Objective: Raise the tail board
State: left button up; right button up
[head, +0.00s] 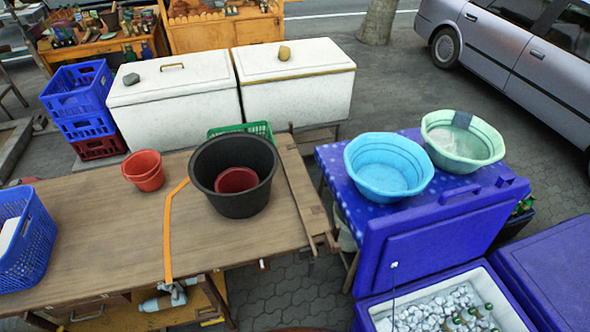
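No part is clearly recognisable as the tail board. A brown wooden table (110,235) stands at the left and middle. At its right end a narrow wooden strip (299,197) runs along the edge, and I cannot tell whether it is hinged. A large black tub (240,205) with a dark red bowl (236,180) inside stands on the table near that end. A small red bucket (144,171) is to its left. An orange strap (167,235) lies across the tabletop and hangs over the front edge. Neither of my grippers can be made out.
Blue and green basins (388,166) (462,140) stand on a blue-covered table at right. A blue ice box (372,305) holds ice and bottles before it. White chests (172,95) stand behind. A blue basket (30,250) sits at left. Paving shows between the tables.

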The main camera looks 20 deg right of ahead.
aim_at(315, 219)
jog(key=z, duration=1.8)
jog(key=k, duration=1)
jog(key=u, duration=1.1)
jog(key=i, duration=0.5)
jog(key=u, duration=0.05)
